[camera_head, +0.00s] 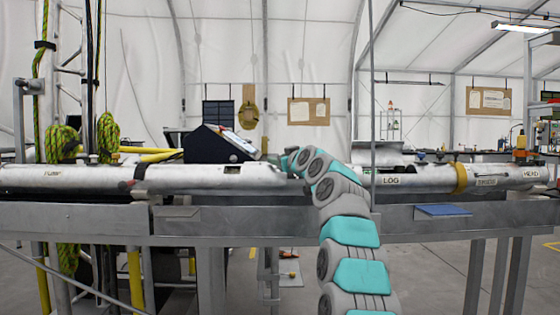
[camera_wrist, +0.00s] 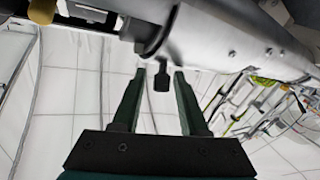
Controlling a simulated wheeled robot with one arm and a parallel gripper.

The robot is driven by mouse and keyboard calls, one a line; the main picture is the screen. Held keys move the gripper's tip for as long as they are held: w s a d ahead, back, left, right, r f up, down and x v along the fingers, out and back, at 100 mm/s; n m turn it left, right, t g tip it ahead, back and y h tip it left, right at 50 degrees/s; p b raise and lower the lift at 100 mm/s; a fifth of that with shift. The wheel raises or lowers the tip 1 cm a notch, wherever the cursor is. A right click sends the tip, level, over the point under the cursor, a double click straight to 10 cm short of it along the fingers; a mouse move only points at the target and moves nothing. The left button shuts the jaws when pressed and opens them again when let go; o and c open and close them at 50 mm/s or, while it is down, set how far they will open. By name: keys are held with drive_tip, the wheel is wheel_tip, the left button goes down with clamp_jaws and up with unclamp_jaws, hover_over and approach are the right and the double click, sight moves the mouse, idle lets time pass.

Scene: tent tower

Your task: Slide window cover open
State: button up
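A long silver tube (camera_head: 75,178) lies level along the metal frame, with labels such as PUMP and LOG. A small dark rectangular opening (camera_head: 233,170) shows in its side, left of my gripper. My gripper (camera_wrist: 160,72) is open, with its two dark green fingers apart. A small dark tab (camera_wrist: 162,80) sticks out from the tube between the fingertips in the wrist view; I cannot tell whether it touches them or belongs to the window cover. In the head view my arm reaches the tube, and my gripper is mostly hidden behind the wrist links.
A black console (camera_head: 205,145) with a slanted panel stands just left of my wrist. A thin upright pole (camera_head: 371,90) stands right of my arm. A yellow band (camera_head: 460,178) circles the tube at right. A blue pad (camera_head: 443,210) lies on the frame.

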drive_tip(key=shift+o, duration=0.4)
drive_tip(key=shift+s, duration=0.1)
drive_tip(key=b+v, duration=0.4)
drive_tip(key=v, duration=0.3)
drive_tip(key=shift+s, duration=0.35)
drive_tip(key=shift+d, duration=0.15)
drive_tip(key=s+a+f+m+g+h+p, duration=0.1)
drive_tip(key=s+a+f+g+h+p, duration=0.15)
drive_tip(key=s+f+g, duration=1.25)
drive_tip(key=s+d+f+m+g+h+p, duration=0.1)
drive_tip(key=s+d+f, duration=0.3)
drive_tip(key=s+f, duration=0.5)
drive_tip(key=s+d+f+m+g+h+p, duration=0.1)
drive_tip(key=s+f, duration=0.8)
drive_tip(key=s, duration=1.2)
drive_tip(key=s+d+f+m+g+h+p, duration=0.1)
drive_tip(key=s+d+f+m, duration=0.3)
drive_tip(key=s, duration=1.2)
drive_tip(key=d+f+h+p, duration=0.1)
drive_tip(key=d+f, duration=0.2)
drive_tip(key=f, duration=0.3)
